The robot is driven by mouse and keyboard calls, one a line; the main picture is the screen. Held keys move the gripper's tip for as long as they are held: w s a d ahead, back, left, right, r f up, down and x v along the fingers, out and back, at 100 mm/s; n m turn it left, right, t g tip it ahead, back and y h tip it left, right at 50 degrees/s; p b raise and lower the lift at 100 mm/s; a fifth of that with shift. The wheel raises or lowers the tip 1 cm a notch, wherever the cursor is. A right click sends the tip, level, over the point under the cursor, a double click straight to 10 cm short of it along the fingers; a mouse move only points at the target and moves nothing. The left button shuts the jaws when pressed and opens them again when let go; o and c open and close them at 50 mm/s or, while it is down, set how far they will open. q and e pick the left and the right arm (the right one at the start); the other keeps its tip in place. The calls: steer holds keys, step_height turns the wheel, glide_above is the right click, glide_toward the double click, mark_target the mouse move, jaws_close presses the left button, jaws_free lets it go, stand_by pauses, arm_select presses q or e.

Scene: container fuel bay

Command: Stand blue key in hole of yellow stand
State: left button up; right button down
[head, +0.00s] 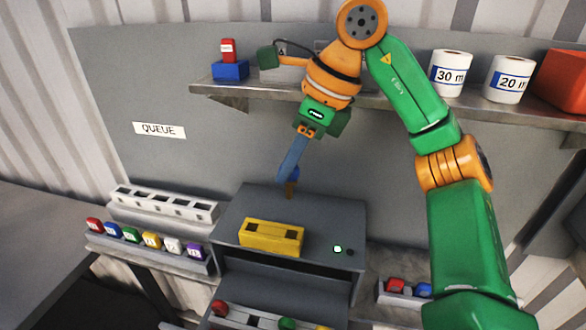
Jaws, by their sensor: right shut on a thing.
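The yellow stand (271,238) is a low block on top of the grey cabinet, with two dark square holes in its upper face. My right gripper (287,176) comes down from above and is shut on the blue key (294,173). Only a small part of the key shows beside and below the fingers, with a brownish lower end. In the picture the key is above the stand, near its right half, and apart from it. How far it is in depth I cannot tell. My left gripper is not in view.
The grey cabinet top (240,205) has a lit green button (337,248) right of the stand. A white rack with holes (163,204) and a row of coloured blocks (145,240) are at left. A shelf (520,107) above holds white rolls (451,73) and a red block on a blue base (230,70).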

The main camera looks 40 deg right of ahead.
steer(key=shift+s+d+f, duration=0.1)
steer(key=shift+s+f, duration=0.05)
steer(key=shift+f, duration=0.05)
step_height(320, 180, down, 7)
steer(key=b, duration=0.4)
steer(key=shift+w+f+b, duration=0.2)
steer(key=shift+b, duration=0.15)
steer(key=shift+d, duration=0.15)
steer(key=shift+f+b, duration=0.35)
steer(key=shift+f, duration=0.3)
steer(key=shift+f+b, duration=0.5)
steer(key=shift+f, duration=0.15)
